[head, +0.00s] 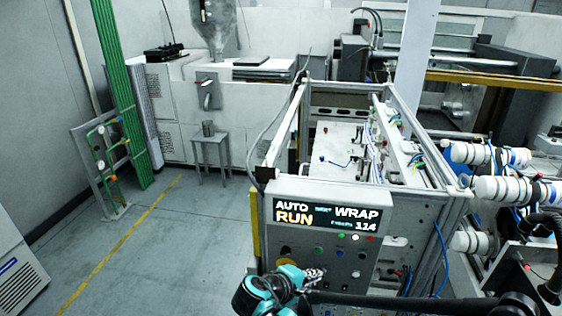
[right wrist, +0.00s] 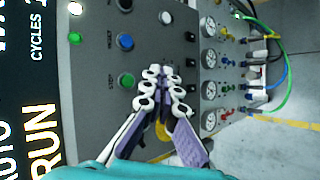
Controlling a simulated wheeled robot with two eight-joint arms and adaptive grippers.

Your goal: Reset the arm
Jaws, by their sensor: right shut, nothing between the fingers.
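My right gripper (head: 314,275) is in front of the lower part of the control panel (head: 400,256), with its arm coming in from the right. In the right wrist view the gripper (right wrist: 162,82) has its fingers together, with nothing between them. The fingertips are near the panel's buttons; I cannot tell whether they touch it. The panel display (head: 326,216) reads AUTO, RUN, WRAP and 114. My left gripper is not in view.
Gauges (right wrist: 208,90) with hoses stand beside the buttons. The framed machine (head: 345,140) rises behind the panel, with white cylinders (head: 490,155) at its right. A small stool (head: 210,145) stands further back. The floor (head: 170,235) to the left is open.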

